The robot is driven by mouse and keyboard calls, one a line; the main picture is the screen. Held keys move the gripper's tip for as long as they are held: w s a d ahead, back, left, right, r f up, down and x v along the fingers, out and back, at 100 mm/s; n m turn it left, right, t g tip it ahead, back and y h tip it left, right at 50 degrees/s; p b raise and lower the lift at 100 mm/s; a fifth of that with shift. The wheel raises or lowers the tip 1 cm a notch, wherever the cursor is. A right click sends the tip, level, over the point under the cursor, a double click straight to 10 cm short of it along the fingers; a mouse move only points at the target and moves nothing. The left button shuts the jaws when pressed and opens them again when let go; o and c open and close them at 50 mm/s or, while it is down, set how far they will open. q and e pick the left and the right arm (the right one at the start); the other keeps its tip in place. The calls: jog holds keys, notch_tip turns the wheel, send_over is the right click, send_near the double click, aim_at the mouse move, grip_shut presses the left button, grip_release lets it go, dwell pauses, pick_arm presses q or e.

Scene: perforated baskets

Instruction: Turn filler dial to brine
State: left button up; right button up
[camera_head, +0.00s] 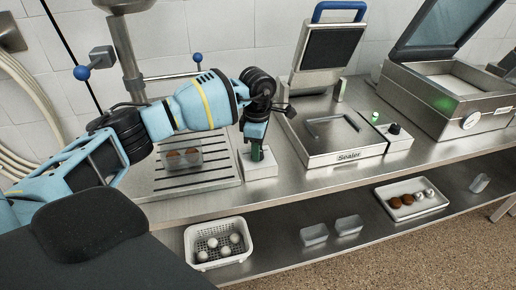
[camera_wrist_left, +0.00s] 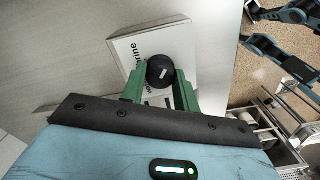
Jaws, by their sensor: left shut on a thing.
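The filler dial is a round black knob (camera_wrist_left: 160,71) with a white mark, on a pale control box (camera_wrist_left: 128,48) whose edge carries the word "brine". In the head view the control box (camera_head: 262,170) stands on the steel counter beside the slotted filler tray. My left gripper (camera_head: 257,153) reaches down onto it from above and hides the knob there. In the left wrist view its green fingers (camera_wrist_left: 160,82) are shut on the knob, one on each side. The mark's exact setting is hard to tell. My right gripper is not seen.
A clear container (camera_head: 180,158) with brown items sits on the slotted tray (camera_head: 195,183). The sealer (camera_head: 330,140) stands to the right, with another lidded machine (camera_head: 450,95) beyond. A white perforated basket (camera_head: 217,258) and a white tray (camera_head: 412,210) are on the lower shelf.

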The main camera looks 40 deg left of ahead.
pick_arm(q)
jog(key=shift+m, duration=0.7)
jog(key=o, duration=1)
jog(key=shift+c, duration=0.2)
jog(key=shift+r, duration=3.9)
jog(key=shift+d+f, duration=0.1)
